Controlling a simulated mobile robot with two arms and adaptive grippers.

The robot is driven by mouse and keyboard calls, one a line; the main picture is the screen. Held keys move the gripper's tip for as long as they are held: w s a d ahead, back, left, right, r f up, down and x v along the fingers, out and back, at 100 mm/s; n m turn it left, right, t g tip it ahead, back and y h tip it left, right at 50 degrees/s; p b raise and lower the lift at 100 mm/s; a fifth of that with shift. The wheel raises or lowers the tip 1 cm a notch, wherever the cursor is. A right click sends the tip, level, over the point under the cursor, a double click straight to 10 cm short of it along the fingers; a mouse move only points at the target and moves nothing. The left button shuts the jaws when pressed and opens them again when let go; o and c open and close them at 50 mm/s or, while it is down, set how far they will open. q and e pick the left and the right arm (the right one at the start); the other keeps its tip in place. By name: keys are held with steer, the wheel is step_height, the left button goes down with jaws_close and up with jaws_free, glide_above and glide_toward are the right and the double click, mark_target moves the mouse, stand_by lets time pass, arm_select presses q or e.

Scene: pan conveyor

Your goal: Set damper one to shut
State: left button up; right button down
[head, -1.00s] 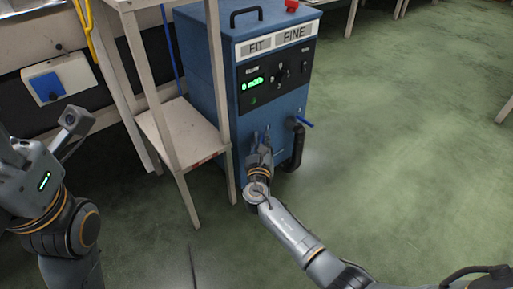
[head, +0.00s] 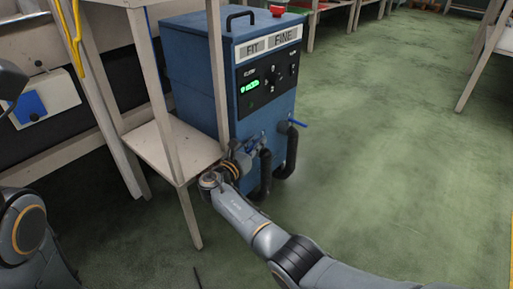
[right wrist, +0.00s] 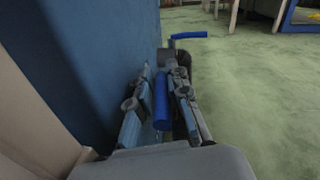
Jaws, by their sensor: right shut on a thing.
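The blue machine (head: 185,75) stands beyond the wooden stand, with two pipe dampers low on its front. My right gripper (head: 256,143) is at the nearer, left damper. In the right wrist view, my right gripper (right wrist: 160,88) is shut on that damper's blue lever (right wrist: 162,103), which lies between the fingers and points toward the camera. The other damper's blue lever (head: 297,123) is free and sticks out sideways to the right; it also shows in the right wrist view (right wrist: 188,35). No damper number is readable. My left gripper's fingers are out of view.
The wooden stand (head: 150,150) is close to my right wrist on the left. Black hoses (head: 266,172) hang below the dampers. A red button (head: 277,10) tops the machine, and a green display (head: 250,87) is lit. Green floor (head: 390,140) to the right is clear.

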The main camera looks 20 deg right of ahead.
steer(key=shift+d+f, duration=0.1)
steer(key=shift+d, duration=0.1)
stand_by(0.3)
steer(key=c, duration=1.4)
jaws_free()
steer(key=shift+o, duration=0.2)
steer(key=shift+a, duration=0.1)
